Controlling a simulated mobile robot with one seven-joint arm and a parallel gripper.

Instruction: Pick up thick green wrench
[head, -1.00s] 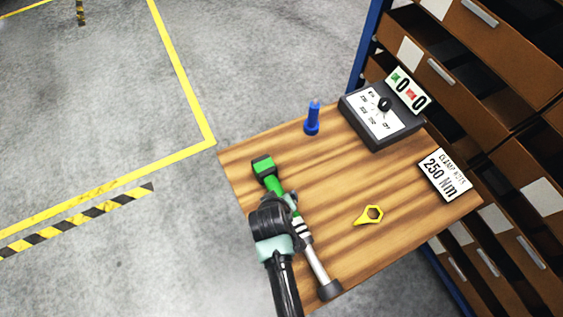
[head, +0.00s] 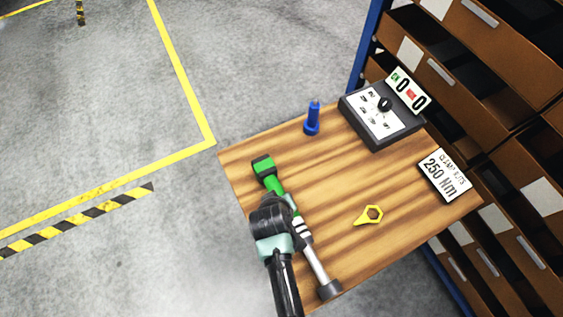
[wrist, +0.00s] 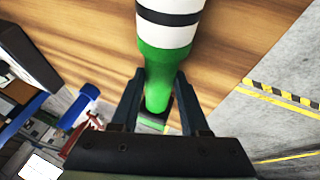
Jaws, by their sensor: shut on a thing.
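The thick green wrench (head: 273,184) lies along the left side of the wooden table in the head view, with a green head end, white and black bands, a grey shaft and a dark far end. My gripper (wrist: 158,100) is shut on its green part, with one finger on each side in the wrist view. The green and banded body (wrist: 165,60) fills the middle of that view. In the head view my arm covers part of the wrench. I cannot tell whether the wrench touches the table.
On the wooden table (head: 340,180) are a yellow ring wrench (head: 370,215), a blue upright piece (head: 312,118), a dark tester box (head: 380,115) and a "250 Nm" sign (head: 439,174). A brown drawer rack (head: 480,80) stands at the right. Open floor lies left.

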